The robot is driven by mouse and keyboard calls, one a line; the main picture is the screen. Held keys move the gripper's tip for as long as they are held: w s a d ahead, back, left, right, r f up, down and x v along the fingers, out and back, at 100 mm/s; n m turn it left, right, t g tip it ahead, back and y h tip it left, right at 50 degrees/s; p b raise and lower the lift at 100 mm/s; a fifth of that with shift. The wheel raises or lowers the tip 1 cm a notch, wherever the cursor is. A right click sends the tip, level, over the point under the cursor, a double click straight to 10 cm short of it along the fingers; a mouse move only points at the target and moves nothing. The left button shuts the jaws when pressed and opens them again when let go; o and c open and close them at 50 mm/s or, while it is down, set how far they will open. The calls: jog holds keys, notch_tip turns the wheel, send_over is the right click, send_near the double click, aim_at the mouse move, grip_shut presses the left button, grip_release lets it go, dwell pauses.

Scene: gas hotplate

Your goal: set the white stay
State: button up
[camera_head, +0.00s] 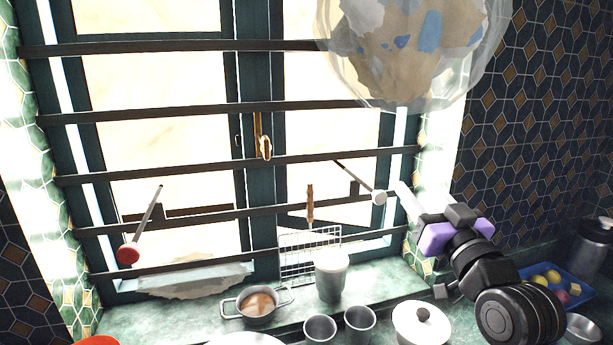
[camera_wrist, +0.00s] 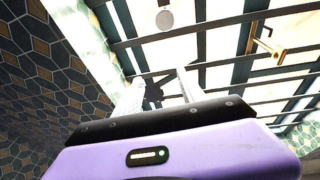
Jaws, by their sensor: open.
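The white stay is a dark thin rod with a round white knob (camera_head: 378,197) at its lower right end, in front of the right part of the window. Its knob also shows at the top of the wrist view (camera_wrist: 164,20). My gripper (camera_head: 408,200) is just right of the knob in the head view, with its pale fingers pointing up and left. In the wrist view the fingers (camera_wrist: 158,92) stand apart with nothing held between them, and the knob lies beyond their tips. A second stay with a red knob (camera_head: 128,253) hangs at the left of the window.
Dark horizontal bars (camera_head: 200,166) cross the window. A brass handle (camera_head: 265,148) sits at its middle. A pot (camera_head: 257,305), a canister (camera_head: 331,278), cups and a lidded white pot (camera_head: 421,325) stand on the sill and counter. A large translucent globe (camera_head: 415,50) hangs above.

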jog(key=s+f+m+h, duration=0.3)
jog(key=s+f, duration=0.6)
jog(key=s, duration=0.3)
jog(key=s+f+m+h, duration=0.2)
jog(key=s+f+h, duration=0.1)
jog(key=s+f, duration=0.7)
jog(key=s+a+f+n+g+y, duration=0.1)
jog(key=s+f, duration=0.4)
jog(key=s, duration=0.9)
jog(key=s+a+f+n+g+y, duration=0.1)
jog(key=s+f+g, duration=0.3)
jog(key=s, duration=1)
jog(key=shift+s+a+f+n+g+y, duration=0.15)
jog(key=shift+a+f+n+g+y, duration=0.25)
jog(key=shift+n, duration=0.3)
